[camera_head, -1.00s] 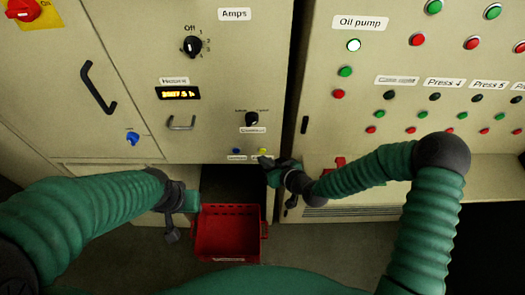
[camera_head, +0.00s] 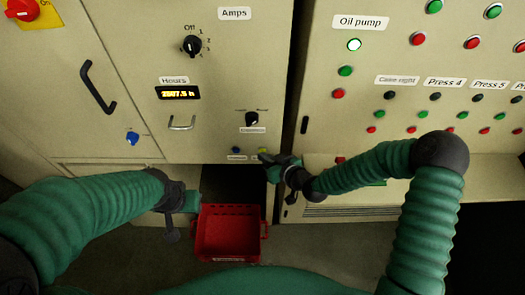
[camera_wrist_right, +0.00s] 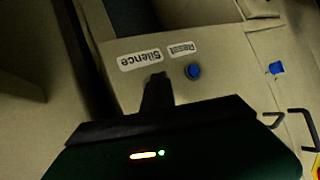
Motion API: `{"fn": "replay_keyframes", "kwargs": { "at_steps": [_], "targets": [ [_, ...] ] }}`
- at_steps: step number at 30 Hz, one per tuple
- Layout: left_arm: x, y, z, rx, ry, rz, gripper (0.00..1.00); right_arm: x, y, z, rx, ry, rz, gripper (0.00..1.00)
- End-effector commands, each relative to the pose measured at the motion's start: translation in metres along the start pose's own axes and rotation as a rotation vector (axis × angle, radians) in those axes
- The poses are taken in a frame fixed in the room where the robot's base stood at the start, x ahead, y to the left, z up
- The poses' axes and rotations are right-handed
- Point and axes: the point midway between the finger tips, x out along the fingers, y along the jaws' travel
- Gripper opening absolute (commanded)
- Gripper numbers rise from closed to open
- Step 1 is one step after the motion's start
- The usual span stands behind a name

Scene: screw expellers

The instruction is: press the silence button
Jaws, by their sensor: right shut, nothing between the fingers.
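The silence button (camera_head: 262,150) is a small yellow-green button low on the left cabinet, right of a blue button. My right gripper (camera_head: 264,157) is shut and empty, with its tip at or just in front of the silence button. In the right wrist view the shut fingers (camera_wrist_right: 157,85) point at the spot by the "Silence" label (camera_wrist_right: 140,60) and hide the button there. I cannot tell whether the tip touches it. My left gripper (camera_head: 171,235) hangs at the lower left, away from the panel; its jaws are unclear.
The blue reset button (camera_wrist_right: 193,72) is close beside the right fingers. A selector knob (camera_head: 252,118) is above the buttons. A red crate (camera_head: 230,250) stands on the floor below. The right cabinet carries several red and green buttons, including the lit oil pump lamp (camera_head: 354,45).

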Motion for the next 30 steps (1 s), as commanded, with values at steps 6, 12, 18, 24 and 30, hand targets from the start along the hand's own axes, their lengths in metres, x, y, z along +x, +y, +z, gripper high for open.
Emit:
{"fn": "replay_keyframes", "kwargs": {
  "at_steps": [6,12,18,24,30],
  "targets": [
    [0.001,0.0,0.0,0.0,0.0,0.0,0.36,0.002,0.002,-0.002,-0.001,0.002,0.001,0.0],
    [0.001,0.0,0.0,0.0,0.0,0.0,0.36,0.003,0.003,-0.003,-0.001,0.003,0.001,0.0],
    [0.001,0.0,0.0,0.0,0.0,0.0,0.36,0.002,0.002,-0.003,-0.001,0.003,0.001,0.0],
    [-0.001,0.0,0.0,0.0,0.0,0.0,0.36,-0.004,-0.003,0.002,-0.001,0.002,0.001,0.0],
    [-0.002,0.0,0.0,0.0,0.0,0.0,0.36,-0.009,-0.006,0.006,0.0,0.002,0.002,0.0]
  ]
}}
